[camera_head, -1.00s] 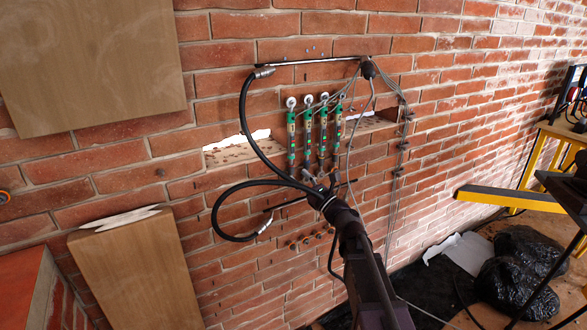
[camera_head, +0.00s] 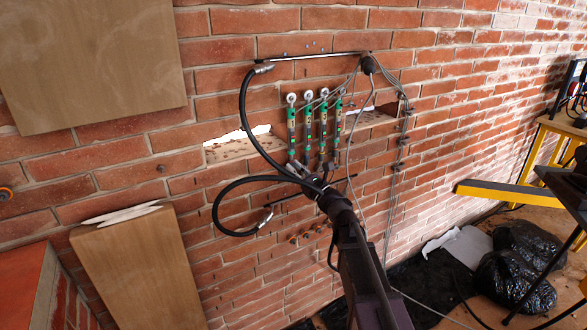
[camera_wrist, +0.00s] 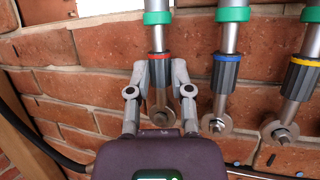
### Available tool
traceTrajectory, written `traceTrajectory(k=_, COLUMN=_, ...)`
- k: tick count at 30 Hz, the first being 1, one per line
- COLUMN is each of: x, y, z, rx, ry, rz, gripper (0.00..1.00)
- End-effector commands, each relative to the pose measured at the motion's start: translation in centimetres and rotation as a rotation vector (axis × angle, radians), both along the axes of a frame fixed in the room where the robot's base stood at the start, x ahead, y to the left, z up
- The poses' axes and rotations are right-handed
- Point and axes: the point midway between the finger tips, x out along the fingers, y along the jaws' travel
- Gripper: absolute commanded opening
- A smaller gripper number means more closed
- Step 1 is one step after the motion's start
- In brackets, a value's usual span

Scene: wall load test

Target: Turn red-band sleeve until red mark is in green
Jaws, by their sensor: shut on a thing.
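The red-band sleeve (camera_wrist: 160,78) is a dark ribbed collar with a red ring on the leftmost metal rod in the wrist view. My gripper (camera_wrist: 161,72) has one finger on each side of this sleeve and is shut on it. A green collar (camera_wrist: 158,17) sits higher on the same rod. In the head view the leftmost green-and-silver strut (camera_head: 291,130) hangs on the brick wall. My wrist and a black hose hide much of its lower end there. The red mark and the green zone cannot be read in either view.
A blue-band sleeve (camera_wrist: 225,75) and a yellow-band sleeve (camera_wrist: 300,78) stand on rods to the right, the blue one close to my right finger. A black hose (camera_head: 246,105) loops left of the struts. Thin cables (camera_head: 400,130) hang to the right.

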Motion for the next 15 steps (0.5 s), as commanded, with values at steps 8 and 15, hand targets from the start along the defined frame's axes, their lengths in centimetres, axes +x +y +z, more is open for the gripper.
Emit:
traceTrajectory(k=8, x=-0.30, y=0.23, z=0.10, rx=0.002, ry=-0.005, rz=-0.051, gripper=0.00)
traceTrajectory(k=15, x=-0.32, y=0.33, z=0.07, rx=0.000, ry=-0.003, rz=-0.131, gripper=0.00)
